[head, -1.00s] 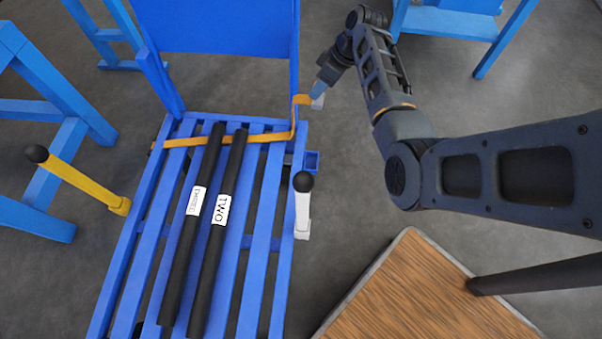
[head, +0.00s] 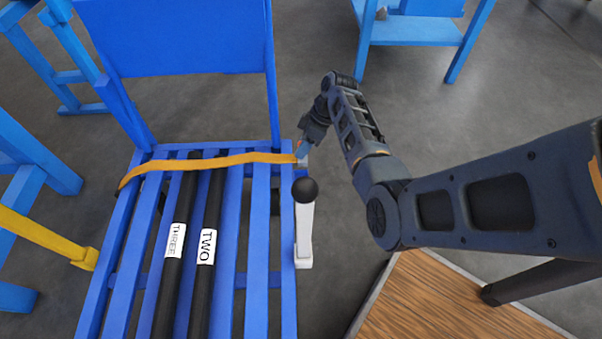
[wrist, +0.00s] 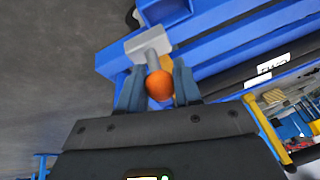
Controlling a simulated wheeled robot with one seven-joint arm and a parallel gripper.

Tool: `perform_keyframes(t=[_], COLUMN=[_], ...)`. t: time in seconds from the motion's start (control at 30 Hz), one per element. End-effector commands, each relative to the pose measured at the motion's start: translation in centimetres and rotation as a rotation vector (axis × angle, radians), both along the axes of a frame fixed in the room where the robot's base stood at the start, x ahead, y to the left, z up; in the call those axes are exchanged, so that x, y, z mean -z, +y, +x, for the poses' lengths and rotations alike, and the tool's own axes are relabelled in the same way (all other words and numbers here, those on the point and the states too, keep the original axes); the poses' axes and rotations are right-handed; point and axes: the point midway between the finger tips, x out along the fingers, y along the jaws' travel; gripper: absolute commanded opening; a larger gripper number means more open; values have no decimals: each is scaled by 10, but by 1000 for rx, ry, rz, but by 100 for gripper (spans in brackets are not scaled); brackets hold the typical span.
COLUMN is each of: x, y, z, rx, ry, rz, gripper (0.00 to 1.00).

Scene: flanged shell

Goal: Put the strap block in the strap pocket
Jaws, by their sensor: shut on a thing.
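The strap block (wrist: 148,40) is a pale grey piece with a grey stem and an orange ball, seen in the wrist view. My gripper (wrist: 158,88) is shut on it around the ball end. In the head view my gripper (head: 309,150) is at the right edge of the blue slatted bench, with the block (head: 302,161) small below the fingers. The orange strap (head: 215,161) crosses the bench to the block. A blue part (wrist: 112,62) juts out below the block in the wrist view and may be the strap pocket. I cannot tell if the block is inside it.
Two black bars (head: 172,255) (head: 206,255), labelled THREE and TWO, lie on the slats. A white lever (head: 304,230) with a black ball stands at the bench's right side, close to my gripper. A wooden tabletop (head: 440,300) is at lower right.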

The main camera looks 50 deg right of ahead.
Motion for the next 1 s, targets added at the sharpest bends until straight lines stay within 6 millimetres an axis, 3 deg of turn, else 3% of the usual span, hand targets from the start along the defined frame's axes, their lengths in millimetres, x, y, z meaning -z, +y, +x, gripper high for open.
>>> perform_keyframes(t=[0.1,0.3,0.43,0.7,1.0], x=[16,25,32,67,67], y=[21,37,39,38,38], z=[-12,-19,-20,-20,-20], rx=[-3,0,0,2,1], ry=[2,-2,-1,0,-1], rz=[0,-1,0,1,0], gripper=[0,0,0,0,0])
